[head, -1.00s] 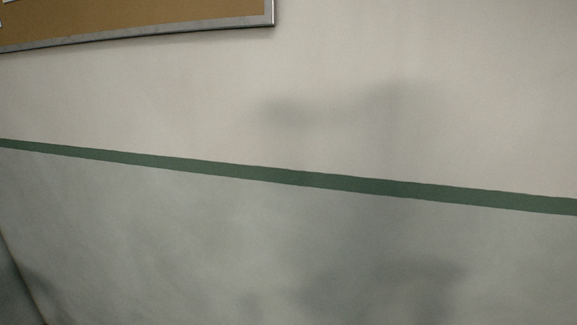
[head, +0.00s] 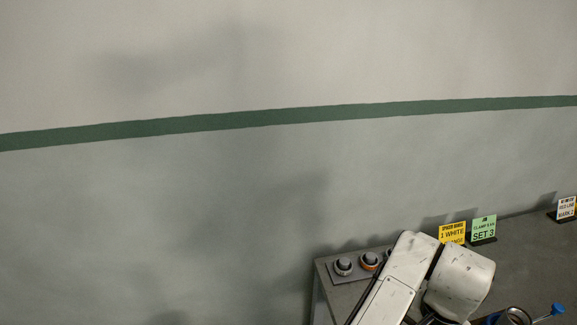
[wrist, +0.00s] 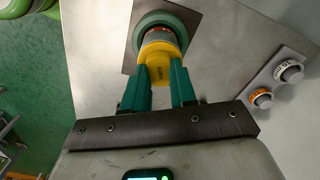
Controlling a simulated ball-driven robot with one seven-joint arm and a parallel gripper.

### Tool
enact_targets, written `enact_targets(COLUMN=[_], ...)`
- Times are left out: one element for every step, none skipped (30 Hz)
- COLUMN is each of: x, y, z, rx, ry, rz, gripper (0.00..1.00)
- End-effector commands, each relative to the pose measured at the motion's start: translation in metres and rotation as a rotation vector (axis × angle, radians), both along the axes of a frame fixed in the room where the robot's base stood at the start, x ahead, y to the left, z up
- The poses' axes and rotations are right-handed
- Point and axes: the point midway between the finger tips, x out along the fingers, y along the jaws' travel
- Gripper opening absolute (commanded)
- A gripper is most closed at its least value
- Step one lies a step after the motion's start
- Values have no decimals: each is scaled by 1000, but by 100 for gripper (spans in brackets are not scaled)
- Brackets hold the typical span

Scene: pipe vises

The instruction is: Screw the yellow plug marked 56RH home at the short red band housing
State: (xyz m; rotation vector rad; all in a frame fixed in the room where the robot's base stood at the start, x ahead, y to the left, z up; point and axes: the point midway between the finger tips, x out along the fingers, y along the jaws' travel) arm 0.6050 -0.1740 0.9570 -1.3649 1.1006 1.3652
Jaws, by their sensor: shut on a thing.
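In the wrist view my gripper (wrist: 161,78), with green fingers, is shut on the yellow plug (wrist: 159,53). Small marking on the plug is too small to read. Just beyond the plug is a round green housing (wrist: 143,27) on a brownish square plate, with a reddish and grey band showing between it and the plug. The plug lines up with the housing's mouth; I cannot tell how deep it sits, or whether this is the short red band housing. In the head view my gripper and the plug are out of sight.
Two ringed fittings, one orange (wrist: 261,98) and one white (wrist: 289,71), stand on a plate at the right; they also show in the head view (head: 370,260). Yellow (head: 452,232) and green (head: 484,228) signs stand at the bench's back. A blue-ended handle (head: 557,310) is lower right.

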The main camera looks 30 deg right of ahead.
Motion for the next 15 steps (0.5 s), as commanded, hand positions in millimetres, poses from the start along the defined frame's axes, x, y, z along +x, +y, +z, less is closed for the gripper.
enact_targets(x=[0, 0, 0, 0, 0, 0, 0, 0, 0, 0, 0, 0, 0, 0, 0], y=[0, 0, 0, 0, 0, 0, 0, 0, 0, 0, 0, 0, 0, 0, 0], z=[-1, -1, -1, -1, -1, -1, -1, -1, -1, -1, -1, -1, -1, -1, -1], rx=[0, 0, 0, 0, 0, 0, 0, 0, 0, 0, 0, 0, 0, 0, 0], ry=[-1, -1, -2, -1, -1, 0, 0, -1, -1, -1, -1, 0, 0, 0, 0], rz=[-29, -47, -69, -86, -103, -125, -142, -158, -181, -196, -212, -231, -244, -256, -269], gripper=[0, 0, 0, 0, 0, 0, 0, 0, 0, 0, 0, 0, 0, 0, 0])
